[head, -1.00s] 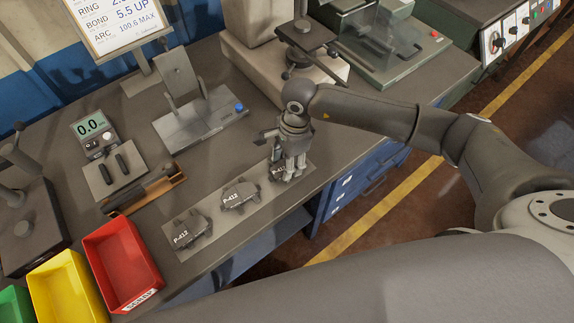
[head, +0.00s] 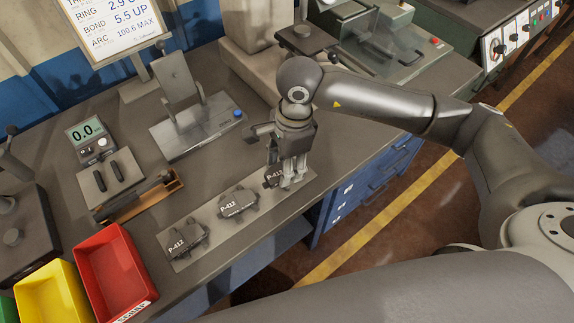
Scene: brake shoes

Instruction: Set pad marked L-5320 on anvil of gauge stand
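Three dark pads lie in a row on a pale strip (head: 215,221). The left pad (head: 187,239) and the middle pad (head: 238,203) read P-412. The right pad (head: 273,179) is partly hidden by my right gripper (head: 292,180), and its label is only partly readable. I see no label reading L-5320. My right gripper points down at the right pad, with its fingers over or beside it; whether they grip it cannot be told. A gauge with a 0.0 display (head: 85,131) stands at the left; its anvil is not clear. My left gripper is out of view.
A red bin (head: 112,272) and a yellow bin (head: 58,295) stand at the front left. A wooden holder (head: 140,200) lies below the gauge. A grey fixture with a blue knob (head: 237,113) stands behind the strip. Bare bench lies between fixture and strip.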

